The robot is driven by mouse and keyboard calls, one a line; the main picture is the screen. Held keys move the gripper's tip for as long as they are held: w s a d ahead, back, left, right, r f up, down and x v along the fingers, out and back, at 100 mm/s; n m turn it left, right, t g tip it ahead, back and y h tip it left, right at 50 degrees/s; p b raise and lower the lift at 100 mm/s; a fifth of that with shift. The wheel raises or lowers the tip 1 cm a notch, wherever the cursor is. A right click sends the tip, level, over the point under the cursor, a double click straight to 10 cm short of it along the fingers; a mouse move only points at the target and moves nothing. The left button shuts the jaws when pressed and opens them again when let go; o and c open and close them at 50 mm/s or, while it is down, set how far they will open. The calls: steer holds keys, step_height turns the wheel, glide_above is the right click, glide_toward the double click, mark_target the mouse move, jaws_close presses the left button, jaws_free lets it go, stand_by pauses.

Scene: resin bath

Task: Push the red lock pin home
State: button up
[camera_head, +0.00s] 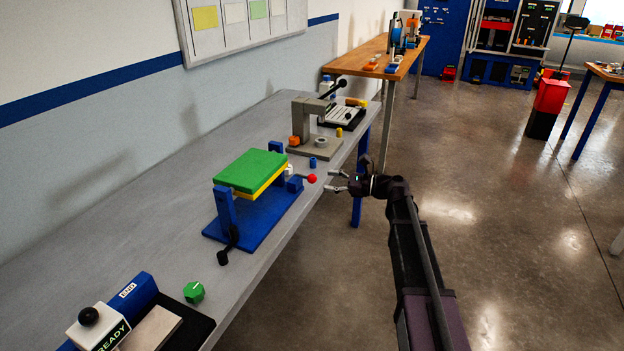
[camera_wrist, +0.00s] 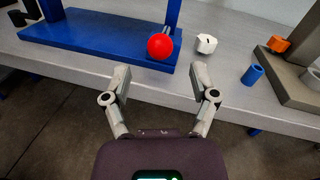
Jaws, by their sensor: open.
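The red lock pin shows as a round red knob (camera_head: 312,178) at the right end of the blue fixture (camera_head: 224,209). In the wrist view the red knob (camera_wrist: 160,46) sits in front of a blue upright, with a short grey rod behind it. The fixture carries a green plate over a yellow one. My gripper (camera_head: 333,181) is open and empty just off the bench's front edge, to the right of the knob. In the wrist view the fingertips (camera_wrist: 161,74) are spread, with the knob beyond the gap between them, apart from both. How far the pin is inserted cannot be told.
A white knob-like part (camera_wrist: 206,44) and a blue cylinder (camera_wrist: 252,75) stand right of the pin. A grey press (camera_head: 314,147) with an orange block stands further back. A black-knobbed lever (camera_head: 223,257) is at the fixture's near end.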

mark_target(312, 178)
steer(key=shift+w+a, duration=0.2)
steer(key=shift+a, duration=1.2)
steer(key=shift+w+a, duration=0.2)
steer(key=shift+a, duration=1.15)
